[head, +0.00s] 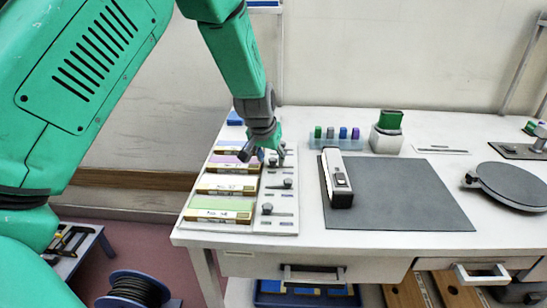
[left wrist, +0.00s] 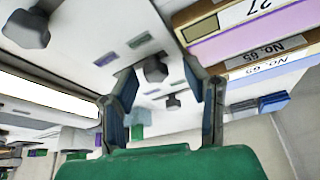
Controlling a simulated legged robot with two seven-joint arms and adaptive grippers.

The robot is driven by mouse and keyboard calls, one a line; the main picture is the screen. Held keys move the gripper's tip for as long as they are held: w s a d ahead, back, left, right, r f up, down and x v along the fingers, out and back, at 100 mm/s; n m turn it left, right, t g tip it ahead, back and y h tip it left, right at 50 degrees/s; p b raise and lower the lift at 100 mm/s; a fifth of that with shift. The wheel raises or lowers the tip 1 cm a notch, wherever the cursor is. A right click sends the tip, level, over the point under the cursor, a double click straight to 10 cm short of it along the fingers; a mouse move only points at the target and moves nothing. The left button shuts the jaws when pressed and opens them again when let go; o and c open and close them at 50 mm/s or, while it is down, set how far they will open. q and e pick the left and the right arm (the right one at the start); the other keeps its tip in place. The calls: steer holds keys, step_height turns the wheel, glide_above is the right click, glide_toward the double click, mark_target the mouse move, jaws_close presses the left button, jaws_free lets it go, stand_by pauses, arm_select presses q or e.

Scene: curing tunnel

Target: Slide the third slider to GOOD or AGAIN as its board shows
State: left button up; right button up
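A white slider panel (head: 281,224) lies at the left of the table, with a column of coloured boards beside it: green (head: 222,203), peach (head: 228,182), lilac (head: 232,158) and a bluish one behind. A grey knob (head: 267,208) sits on the front slider and another (head: 288,183) on the one behind. My left gripper (head: 262,156) is low over the panel beside the lilac board, hiding part of that row. In the left wrist view my left gripper (left wrist: 158,72) is open, with a dark knob (left wrist: 155,68) between its fingertips; contact cannot be told. My right gripper is out of view.
A dark mat (head: 400,205) holds a white-and-black device (head: 337,178). Behind stand a rack of coloured pieces (head: 336,140) and a green-topped block (head: 388,132). A round grey plate (head: 515,184) is at the right. A cable spool (head: 135,290) stands on the floor.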

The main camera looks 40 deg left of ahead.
arm_select(q)
steer(key=shift+r, duration=0.15)
steer(key=v, duration=1.1)
steer(key=shift+r, duration=0.2)
steer(key=shift+s+a, duration=0.1)
